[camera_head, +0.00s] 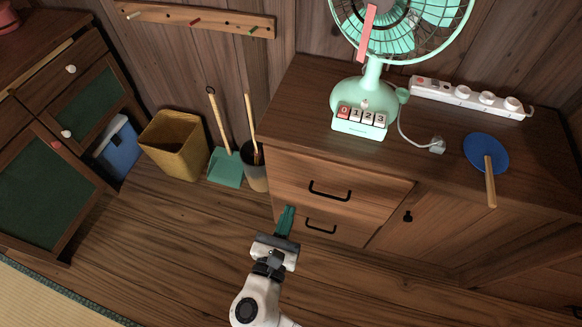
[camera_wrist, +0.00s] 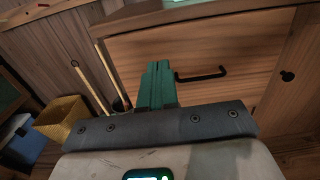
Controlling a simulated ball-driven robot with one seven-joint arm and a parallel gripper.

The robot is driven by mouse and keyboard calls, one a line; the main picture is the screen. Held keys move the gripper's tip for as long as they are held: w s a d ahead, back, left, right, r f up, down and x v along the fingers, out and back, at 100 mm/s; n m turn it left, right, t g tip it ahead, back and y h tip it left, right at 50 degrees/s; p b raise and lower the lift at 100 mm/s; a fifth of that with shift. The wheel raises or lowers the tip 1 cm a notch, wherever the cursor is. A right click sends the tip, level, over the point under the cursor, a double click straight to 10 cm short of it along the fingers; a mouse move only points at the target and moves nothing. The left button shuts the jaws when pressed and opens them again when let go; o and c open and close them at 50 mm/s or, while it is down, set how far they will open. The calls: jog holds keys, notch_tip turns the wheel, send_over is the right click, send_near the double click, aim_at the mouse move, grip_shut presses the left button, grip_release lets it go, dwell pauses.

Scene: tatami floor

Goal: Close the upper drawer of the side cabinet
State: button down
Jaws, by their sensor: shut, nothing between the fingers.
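The side cabinet (camera_head: 440,215) is dark wood and stands at the right in the head view. Its upper drawer (camera_head: 360,206) has a plain wooden front with a black handle (camera_head: 329,190). I see no clear gap at the upper drawer's edges, so how far it stands out is hard to tell. The lower drawer (camera_head: 345,236) is below it. My gripper (camera_head: 289,209) has green fingers, shut and empty, in front of the drawers' left part. In the wrist view, the fingertips (camera_wrist: 158,64) overlap a drawer front (camera_wrist: 230,50), left of its handle (camera_wrist: 202,75); contact cannot be told.
A teal fan (camera_head: 372,85), a power strip (camera_head: 470,97) and a blue round fan (camera_head: 486,152) are on the cabinet top. A dark bin (camera_head: 254,175), a green dustpan (camera_head: 225,170) and a yellow basket (camera_head: 174,148) stand left of the cabinet. Floor in front is clear.

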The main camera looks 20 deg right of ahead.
aim_at(307, 159)
jog(key=b+x, duration=0.1)
jog(key=x, duration=1.2)
jog(key=shift+w+d, duration=0.2)
jog(key=shift+w, duration=0.15)
jog(key=shift+w+d, duration=0.1)
jog(key=shift+d, duration=0.05)
